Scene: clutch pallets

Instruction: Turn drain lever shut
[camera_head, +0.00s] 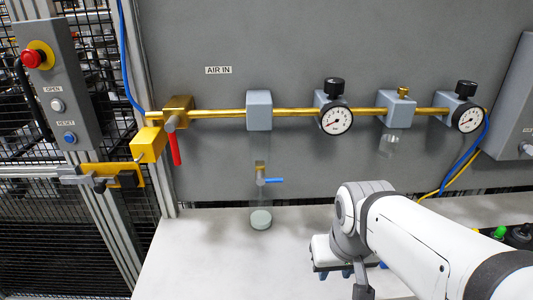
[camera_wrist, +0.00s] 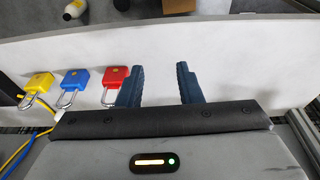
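The drain valve with a small blue lever (camera_head: 274,180) sits low on the grey panel. The lever points right, roughly level. Below it a clear cup with a pale green bottom (camera_head: 261,219) stands on the bench. My gripper (camera_head: 334,273) is to the right of the lever and lower in the picture, apart from it, pointing down over the bench. In the wrist view its two blue fingers (camera_wrist: 161,86) are spread with nothing between them. The lever is not visible in the wrist view.
A brass pipe (camera_head: 290,112) with a red-handled valve (camera_head: 174,147) and gauges (camera_head: 337,120) runs above. A yellow (camera_wrist: 38,83), a blue (camera_wrist: 75,80) and a red padlock (camera_wrist: 117,76) are near my fingers in the wrist view. The bench (camera_head: 205,255) is clear at left.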

